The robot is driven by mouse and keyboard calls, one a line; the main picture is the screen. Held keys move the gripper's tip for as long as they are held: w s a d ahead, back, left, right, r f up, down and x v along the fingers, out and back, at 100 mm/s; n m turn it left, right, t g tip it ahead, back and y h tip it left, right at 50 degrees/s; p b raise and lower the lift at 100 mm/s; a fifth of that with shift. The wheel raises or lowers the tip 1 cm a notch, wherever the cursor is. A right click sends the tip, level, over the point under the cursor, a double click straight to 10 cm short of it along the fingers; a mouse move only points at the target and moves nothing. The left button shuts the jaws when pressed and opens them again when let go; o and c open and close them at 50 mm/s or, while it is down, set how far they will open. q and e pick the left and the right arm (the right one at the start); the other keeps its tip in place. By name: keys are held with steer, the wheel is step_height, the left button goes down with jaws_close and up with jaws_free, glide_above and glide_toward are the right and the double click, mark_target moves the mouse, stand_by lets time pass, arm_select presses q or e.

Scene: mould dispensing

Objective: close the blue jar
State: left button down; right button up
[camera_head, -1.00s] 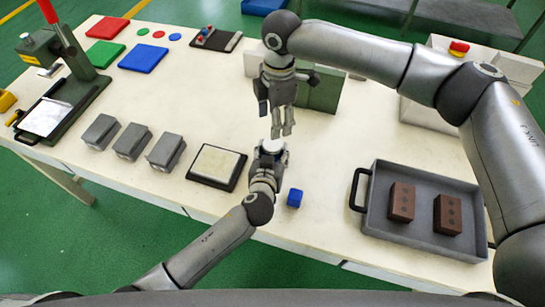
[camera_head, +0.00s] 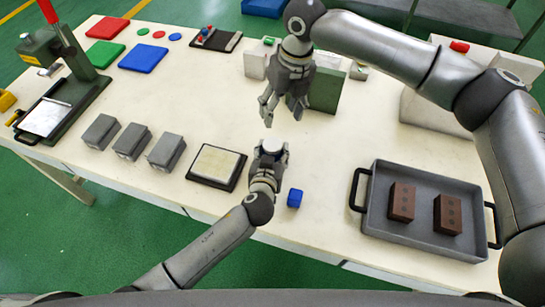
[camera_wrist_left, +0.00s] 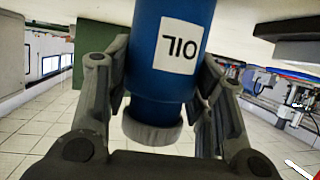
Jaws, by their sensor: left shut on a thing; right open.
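The blue jar (camera_wrist_left: 150,55) fills the middle of the left wrist view. Its white label reads OIL, upside down in the picture. A pale grey-white cap (camera_wrist_left: 152,132) sits on its end at the bottom of that view, with no clear gap to the body. My left gripper (camera_head: 270,148) is shut on the jar, a finger on each side. In the head view the jar is mostly hidden, with a pale top between the fingers. My right gripper (camera_head: 283,108) is open and empty, above and slightly right of the left one, apart from the jar.
A small blue block (camera_head: 295,198) lies right of my left gripper. A framed pale plate (camera_head: 217,165) and several grey blocks (camera_head: 130,142) stand left. A grey tray (camera_head: 420,245) with two brown bricks is at right. A green block (camera_head: 325,90) stands behind my right gripper.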

mark_target(273, 143)
steer(key=n, duration=0.3)
steer(key=shift+d+r+n, duration=0.2)
steer(key=shift+r+n, duration=0.05)
steer(key=shift+n, duration=0.05)
steer(key=f, duration=0.4)
steer(key=a+f, duration=0.1)
steer(key=f, duration=0.3)
steer(key=a+f, duration=0.1)
steer(key=f, duration=0.3)
steer(key=shift+s, duration=0.1)
steer(key=shift+c, duration=0.5)
steer(key=shift+r, duration=0.1)
steer(key=c, duration=0.7)
steer(key=o, duration=1)
